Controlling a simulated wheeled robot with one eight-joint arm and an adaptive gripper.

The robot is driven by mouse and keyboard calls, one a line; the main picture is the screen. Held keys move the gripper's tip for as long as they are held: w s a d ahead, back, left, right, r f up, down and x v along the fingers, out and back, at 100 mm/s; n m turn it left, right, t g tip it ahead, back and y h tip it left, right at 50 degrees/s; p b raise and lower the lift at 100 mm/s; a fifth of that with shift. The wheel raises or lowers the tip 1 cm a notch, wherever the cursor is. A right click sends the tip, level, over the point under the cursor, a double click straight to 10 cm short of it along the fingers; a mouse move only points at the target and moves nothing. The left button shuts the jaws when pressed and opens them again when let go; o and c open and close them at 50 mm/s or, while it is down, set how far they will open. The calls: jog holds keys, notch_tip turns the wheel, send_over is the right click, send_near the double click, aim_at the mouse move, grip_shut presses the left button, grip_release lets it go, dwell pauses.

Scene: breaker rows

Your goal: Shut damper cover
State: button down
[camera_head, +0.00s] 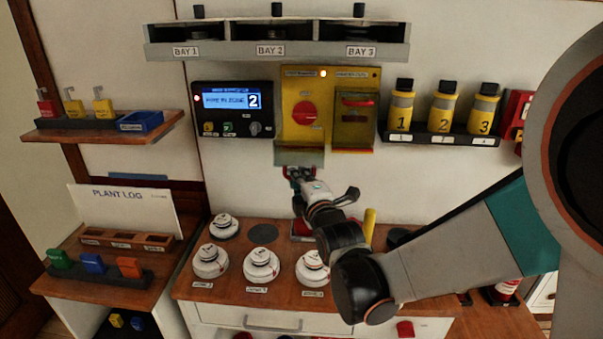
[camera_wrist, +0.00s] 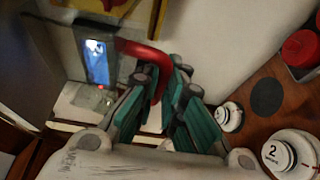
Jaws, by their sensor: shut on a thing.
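A yellow panel (camera_head: 325,76) on the wall has two sections. The left section shows a red knob (camera_head: 305,113), and its olive cover (camera_head: 291,154) is swung down and out at the panel's lower edge. The right section's cover (camera_head: 353,132), with a red handle at its top, lies flat over its section. The panel's small labels are too blurred to read. My gripper (camera_head: 300,174) is at the lowered left cover's front edge. In the wrist view, my gripper (camera_wrist: 163,80) is shut on a curved red handle (camera_wrist: 145,53); its fingertips partly hide the handle.
A display unit (camera_head: 231,110) is left of the panel, and numbered yellow bottles (camera_head: 443,108) stand on a rack to the right. White numbered discs (camera_head: 261,265) sit on the wooden counter below. A bay shelf (camera_head: 275,50) hangs above.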

aim_at(300, 166)
notch_tip(300, 166, up, 3)
jog(key=g+p, duration=0.1)
jog(key=p, duration=0.1)
jog(key=shift+f+m+g+p, duration=0.15)
jog(key=shift+m+g+p, duration=0.15)
jog(key=shift+p, duration=0.1)
jog(key=shift+r, duration=0.3)
jog(key=w+r+g+p, duration=0.1)
jog(key=r+g+p, duration=0.1)
jog(key=p, duration=0.1)
jog(key=w+r+m+g+p, duration=0.1)
jog(key=r+g+p, duration=0.1)
jog(key=r+p, duration=0.1)
jog(key=w+r+g+h+p, duration=0.1)
jog(key=r+p, duration=0.1)
jog(key=p, duration=0.3)
jog(key=shift+w+d+r+m+g, duration=0.1)
jog(key=shift+r+m+g, duration=0.3)
jog(key=shift+w+r+g+p, duration=0.65)
jog(key=shift+w+g+p, duration=0.1)
jog(key=shift+p, duration=0.15)
jog(key=shift+w+r, duration=0.4)
jog(key=shift+w, duration=0.1)
jog(key=c, duration=2)
grip_release()
jog(key=shift+o, duration=0.2)
